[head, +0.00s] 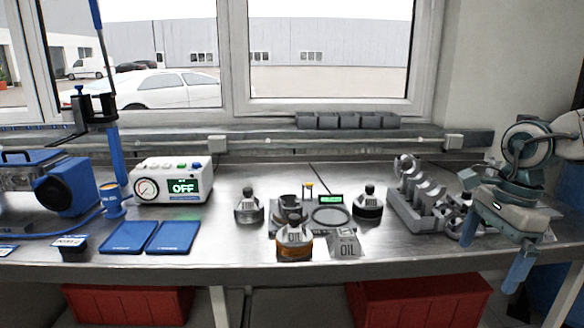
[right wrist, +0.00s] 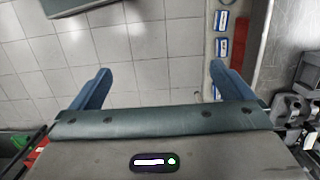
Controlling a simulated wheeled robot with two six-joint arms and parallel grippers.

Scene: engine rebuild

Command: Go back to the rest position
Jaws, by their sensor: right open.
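My right gripper (head: 492,235) is at the right end of the metal workbench (head: 190,258), at its front edge. It is open and empty, its blue fingers wide apart. In the right wrist view the right gripper (right wrist: 160,70) has only tiled floor (right wrist: 150,45) between its fingers. My left gripper is in neither view.
Grey holders (head: 420,215) stand on the bench just left of my right gripper. An amber-banded oil bottle (head: 294,245), blue trays (head: 128,237) and a gauge box reading OFF (head: 172,180) stand farther left. Red bins (head: 420,300) sit below. Open floor lies beside the bench.

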